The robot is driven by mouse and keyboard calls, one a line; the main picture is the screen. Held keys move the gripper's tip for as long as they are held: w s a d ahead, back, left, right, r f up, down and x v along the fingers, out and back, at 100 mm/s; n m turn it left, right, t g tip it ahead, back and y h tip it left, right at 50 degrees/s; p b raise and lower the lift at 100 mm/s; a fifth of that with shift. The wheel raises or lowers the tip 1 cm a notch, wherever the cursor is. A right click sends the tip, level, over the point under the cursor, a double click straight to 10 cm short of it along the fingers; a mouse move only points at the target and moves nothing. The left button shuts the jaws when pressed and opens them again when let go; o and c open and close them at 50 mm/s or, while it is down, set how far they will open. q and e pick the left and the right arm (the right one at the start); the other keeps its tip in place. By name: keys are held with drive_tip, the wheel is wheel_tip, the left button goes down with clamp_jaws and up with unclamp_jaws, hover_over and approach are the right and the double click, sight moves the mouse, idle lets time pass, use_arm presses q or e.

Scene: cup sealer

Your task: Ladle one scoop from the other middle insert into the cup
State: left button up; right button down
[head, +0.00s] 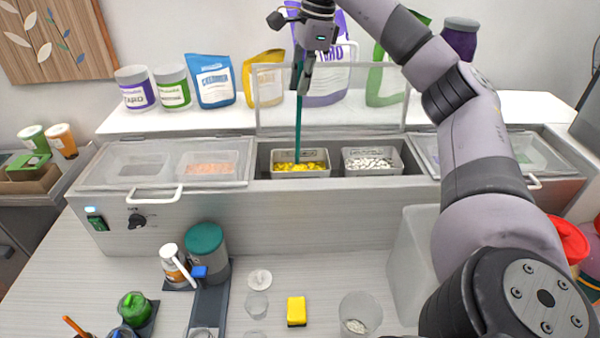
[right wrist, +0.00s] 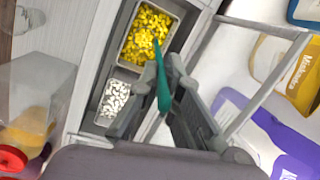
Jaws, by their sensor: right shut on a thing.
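My right gripper (head: 303,82) is high above the middle well and shut on the handle of a teal ladle (head: 298,130). The ladle hangs nearly upright, and its lower end reaches into the middle insert with yellow pieces (head: 313,174). Its scoop is hidden. In the right wrist view the ladle (right wrist: 162,88) runs from between the fingers (right wrist: 165,105) toward the yellow insert (right wrist: 126,47). The other middle insert (head: 374,174) holds white pieces. A clear cup (head: 360,313) with some white pieces at its bottom stands on the counter. My left gripper is out of view.
The clear middle lid (head: 270,90) stands open behind the inserts. The left lid (head: 168,162) and right lid (head: 430,150) are closed. A yellow sponge (head: 297,311) and small clear cups (head: 257,304) are on the counter. Bags and tubs line the back shelf.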

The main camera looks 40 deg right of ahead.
sight(302, 66)
drive_tip(key=shift+r+p, duration=0.65)
drive_tip(key=shift+r, duration=3.8)
drive_tip(key=shift+f, duration=0.1)
